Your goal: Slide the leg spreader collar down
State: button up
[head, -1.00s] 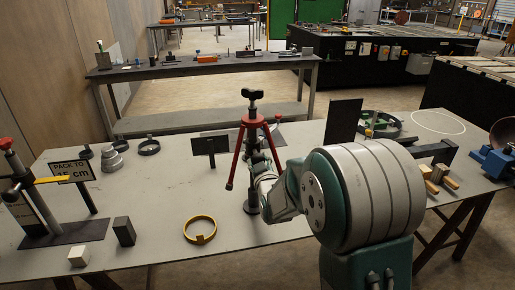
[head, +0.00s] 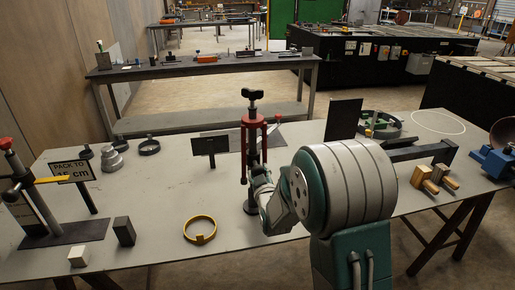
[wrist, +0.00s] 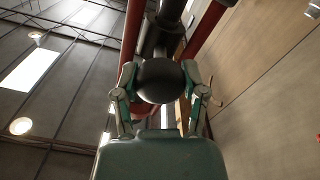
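A tripod stand (head: 254,120) with a dark head, a black centre post and red legs stands on the grey table. Its legs hang nearly straight down, close to the post. In the wrist view, looking up, the black post (wrist: 165,35) runs between the red legs (wrist: 131,40). A dark rounded part, seemingly the leg spreader collar (wrist: 159,82), sits around or on the post. My gripper (wrist: 159,74) has a finger at each side of this part, seemingly touching it. In the head view the collar and fingertips are mostly hidden by my arm.
A small black panel on a stand (head: 209,146) is left of the tripod. A yellow ring (head: 200,238) lies at the front. The table's middle left is clear.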

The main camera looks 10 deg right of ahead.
jog(key=o, duration=0.4)
jog(key=shift+a, duration=0.1)
jog(key=shift+o, duration=0.2)
jog(key=s, duration=0.7)
dwell(0.4)
jog(key=shift+r, duration=0.15)
jog(key=s+r+m+g, duration=0.1)
jog(key=s+g, duration=0.3)
jog(key=s, duration=0.6)
jog(key=s+r+m+g, duration=0.2)
jog(key=s+r+g, duration=0.2)
jog(key=s, duration=0.5)
jog(key=s+r+m+g, duration=0.1)
jog(key=s+g, duration=0.3)
jog(key=s, duration=0.6)
jog(key=shift+v, duration=0.85)
